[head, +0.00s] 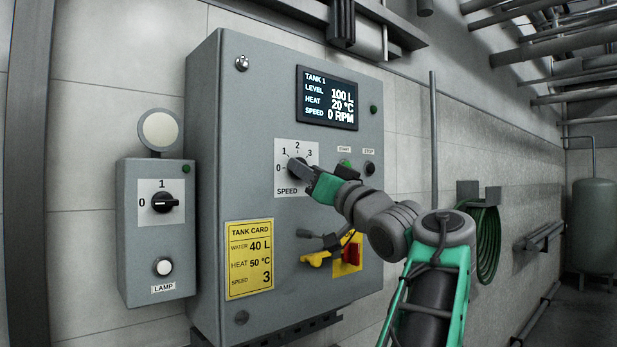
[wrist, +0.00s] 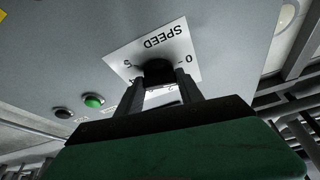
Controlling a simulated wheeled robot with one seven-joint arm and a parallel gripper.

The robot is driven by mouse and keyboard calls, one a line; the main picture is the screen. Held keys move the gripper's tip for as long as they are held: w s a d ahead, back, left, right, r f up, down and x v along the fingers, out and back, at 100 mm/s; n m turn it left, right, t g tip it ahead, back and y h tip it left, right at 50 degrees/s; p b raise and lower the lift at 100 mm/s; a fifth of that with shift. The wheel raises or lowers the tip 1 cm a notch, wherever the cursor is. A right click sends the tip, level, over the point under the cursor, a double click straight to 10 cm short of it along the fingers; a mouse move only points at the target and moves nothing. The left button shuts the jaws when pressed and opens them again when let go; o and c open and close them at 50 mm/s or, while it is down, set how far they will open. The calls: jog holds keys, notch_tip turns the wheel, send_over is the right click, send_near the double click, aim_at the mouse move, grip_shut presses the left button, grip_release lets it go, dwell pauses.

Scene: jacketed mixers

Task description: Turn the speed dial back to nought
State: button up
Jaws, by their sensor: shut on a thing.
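In the wrist view the dial (wrist: 158,70) sits between the two fingers of my gripper (wrist: 160,82). Which mark the dial points at is hidden.
Start (head: 346,163) and stop (head: 369,168) buttons lie right of the dial. A yellow tank card (head: 250,259) reads speed 3. A red and yellow switch (head: 350,252) is below my wrist. A lamp box (head: 157,240) hangs at left; a green hose (head: 487,240) at right.

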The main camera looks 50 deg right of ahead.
jog(key=shift+d+n+y, duration=0.1)
jog(key=shift+n+y, duration=0.9)
jog(key=shift+n, duration=0.7)
jog(key=shift+n+t, duration=0.3)
jog(key=shift+t, duration=0.1)
jog(key=o, duration=1.4)
jog(key=b+v, duration=0.2)
jog(key=v, duration=0.6)
jog(key=shift+r, duration=0.1)
